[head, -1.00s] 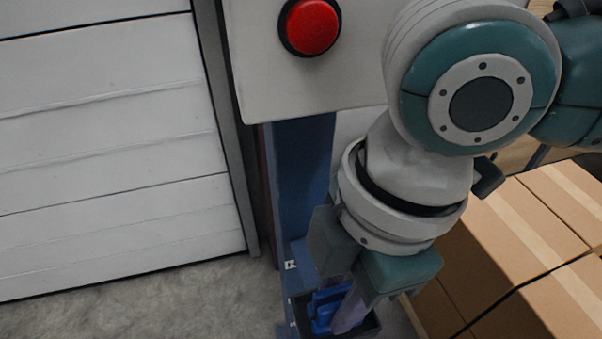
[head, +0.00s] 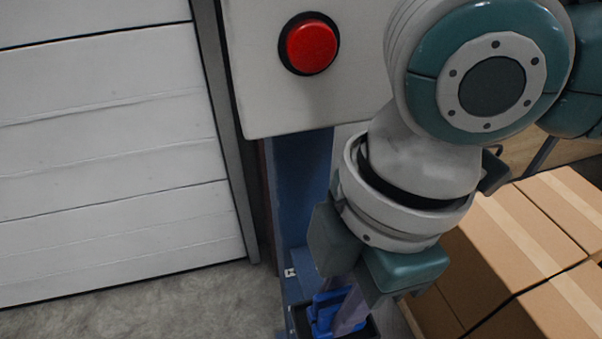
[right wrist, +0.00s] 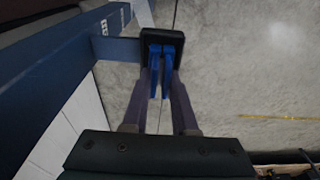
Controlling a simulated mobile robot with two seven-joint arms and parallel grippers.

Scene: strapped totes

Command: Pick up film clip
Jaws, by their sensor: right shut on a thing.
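The blue film clip (head: 324,312) sits at a dark, open-topped holder (head: 374,331) low on the blue post, at the bottom edge of the head view. In the right wrist view the clip (right wrist: 154,57) shows as two blue prongs against the dark holder (right wrist: 176,33). My right gripper (head: 345,318) points down at the holder. In the right wrist view its two purple-grey fingers (right wrist: 164,88) are shut on the clip, one on each side. The fingertips are partly hidden by the clip and holder. My left gripper is not in view.
A blue post (head: 303,185) stands behind the holder, below a light panel with a red button (head: 309,44). Taped cardboard boxes (head: 530,240) stand close at the right. A white slatted door (head: 100,150) is at the left. Bare floor (head: 190,300) lies before it.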

